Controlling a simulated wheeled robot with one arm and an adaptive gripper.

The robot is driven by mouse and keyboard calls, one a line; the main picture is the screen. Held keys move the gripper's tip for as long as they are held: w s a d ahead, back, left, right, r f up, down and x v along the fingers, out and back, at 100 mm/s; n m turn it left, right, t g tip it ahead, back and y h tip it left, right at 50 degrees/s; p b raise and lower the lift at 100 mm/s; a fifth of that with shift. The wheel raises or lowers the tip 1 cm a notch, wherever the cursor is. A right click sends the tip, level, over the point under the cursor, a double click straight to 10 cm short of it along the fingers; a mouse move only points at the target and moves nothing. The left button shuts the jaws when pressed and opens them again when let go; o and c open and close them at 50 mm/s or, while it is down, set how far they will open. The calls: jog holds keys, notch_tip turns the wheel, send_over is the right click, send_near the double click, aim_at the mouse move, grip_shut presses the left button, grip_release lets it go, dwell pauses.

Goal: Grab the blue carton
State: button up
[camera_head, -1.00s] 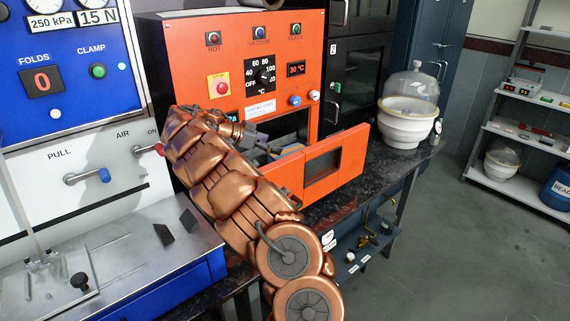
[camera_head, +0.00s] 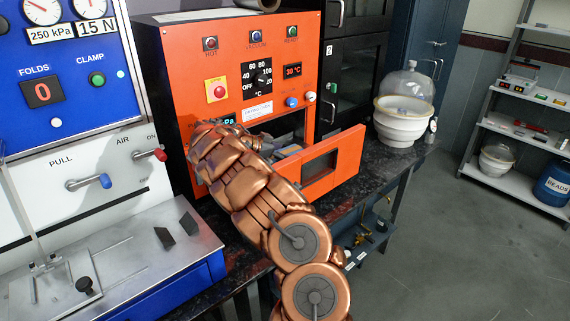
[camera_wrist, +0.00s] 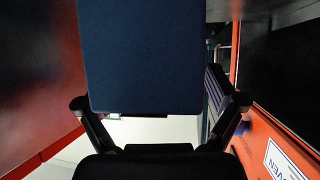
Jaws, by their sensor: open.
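The blue carton (camera_wrist: 145,55) fills the upper middle of the wrist view as a dark blue flat-faced block. My gripper (camera_wrist: 160,102) is open, with one finger to the left of the carton and the other to the right. A gap shows on the right, and contact cannot be made out on either side. In the head view my copper-coloured arm reaches to the open chamber of the orange oven (camera_head: 185,110). My gripper is mostly hidden there behind the arm and the door, and I cannot clearly make out the carton.
The oven's orange door (camera_head: 345,160) stands open to the right of my arm. Orange-red walls lie close on the left in the wrist view. A blue and white machine (camera_head: 60,130) stands at left. A white vessel with a clear dome (camera_head: 402,115) stands on the dark counter at right.

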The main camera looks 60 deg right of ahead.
jog(key=c, duration=1.5)
